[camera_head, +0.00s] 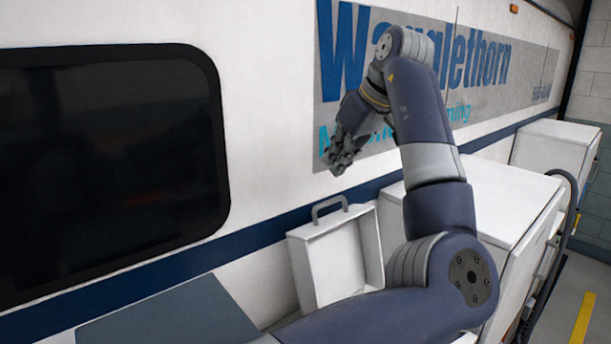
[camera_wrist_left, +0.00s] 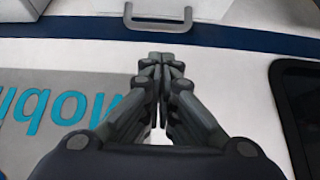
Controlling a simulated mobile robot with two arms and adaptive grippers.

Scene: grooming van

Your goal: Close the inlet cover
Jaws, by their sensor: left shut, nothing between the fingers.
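The inlet cover seems to be the shallow white panel (camera_head: 334,262) with raised edges low on the van's side, standing out from the wall. A grey handle (camera_head: 329,207) is on its top edge. The handle also shows at the top of the left wrist view (camera_wrist_left: 158,22). My left gripper (camera_head: 338,163) is above the handle, in front of the van wall, with its fingers pointing down. Its fingertips (camera_wrist_left: 160,60) are together and empty, apart from the handle. The inlet itself is not clearly visible. My left arm hides part of the area right of the panel. My right gripper is out of view.
The white van wall (camera_head: 270,130) has a dark window (camera_head: 110,165) at left and a lettered sign (camera_head: 490,75). White cabinets (camera_head: 500,195) stand at right, with a dark hose (camera_head: 568,215) beside them. A grey-blue flat surface (camera_head: 175,318) is at lower left.

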